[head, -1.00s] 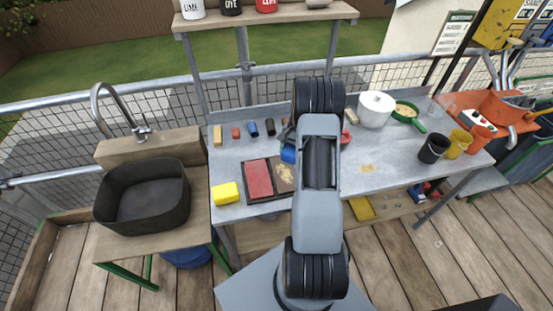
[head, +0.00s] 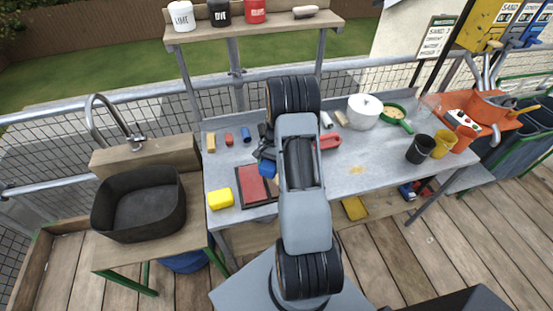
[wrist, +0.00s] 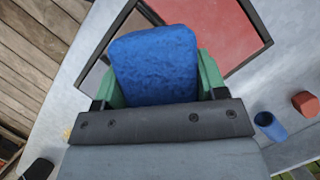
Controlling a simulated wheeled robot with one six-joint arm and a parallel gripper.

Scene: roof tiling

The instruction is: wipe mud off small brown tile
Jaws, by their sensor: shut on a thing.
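My gripper (wrist: 158,78) is shut on a blue sponge (wrist: 155,62), with green fingers on its two sides. In the head view the blue sponge (head: 267,168) is over the back right part of a dark-framed tray (head: 259,205). A red tile (head: 250,184) fills the tray's left part and also shows in the wrist view (wrist: 205,30). The small brown tile (head: 274,187) lies right of it, mostly hidden by my arm. In the wrist view the sponge covers much of that side. I cannot tell whether sponge and tile touch, or see the mud.
A yellow sponge (head: 220,198) lies left of the tray. Small coloured blocks stand along the bench's back edge. A black sink (head: 140,204) is at the left. A white pot (head: 364,110), a green sieve (head: 393,113) and cups are at the right.

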